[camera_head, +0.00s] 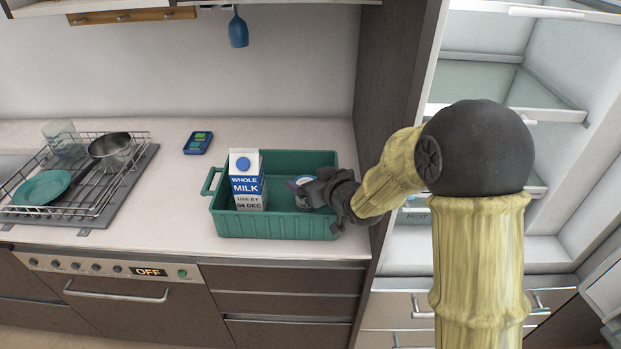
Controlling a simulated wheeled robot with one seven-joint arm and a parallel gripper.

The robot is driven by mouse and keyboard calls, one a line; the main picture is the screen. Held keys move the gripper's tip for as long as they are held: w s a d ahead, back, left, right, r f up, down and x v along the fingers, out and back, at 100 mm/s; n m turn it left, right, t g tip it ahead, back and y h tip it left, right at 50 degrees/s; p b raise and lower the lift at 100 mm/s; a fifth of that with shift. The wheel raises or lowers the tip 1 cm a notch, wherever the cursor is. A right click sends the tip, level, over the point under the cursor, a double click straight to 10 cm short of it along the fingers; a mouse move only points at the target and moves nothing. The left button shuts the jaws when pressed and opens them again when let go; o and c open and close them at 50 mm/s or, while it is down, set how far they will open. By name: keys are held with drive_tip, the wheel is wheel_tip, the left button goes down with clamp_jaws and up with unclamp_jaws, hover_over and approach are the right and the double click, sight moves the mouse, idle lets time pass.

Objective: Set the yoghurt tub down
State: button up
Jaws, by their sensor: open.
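The yoghurt tub (303,182) is a small pale thing with a bit of purple, seen only in part at my gripper's tips. It is in or just above the right part of the green crate (279,221). My gripper (311,190) reaches over the crate from the right and is open at the tub. My gripper hides much of the tub, and I cannot tell whether the tub rests on the crate floor. A milk carton (247,182) stands upright in the crate's left part, left of my gripper.
A blue device (198,143) lies behind the crate. A dark tall panel stands right of the counter, beside an open fridge (470,85).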

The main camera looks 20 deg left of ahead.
drive_tip(key=v, duration=0.6)
drive_tip(key=shift+s+d, duration=0.15)
drive_tip(key=shift+d, duration=0.05)
drive_tip(key=shift+s, duration=0.1)
idle(0.3)
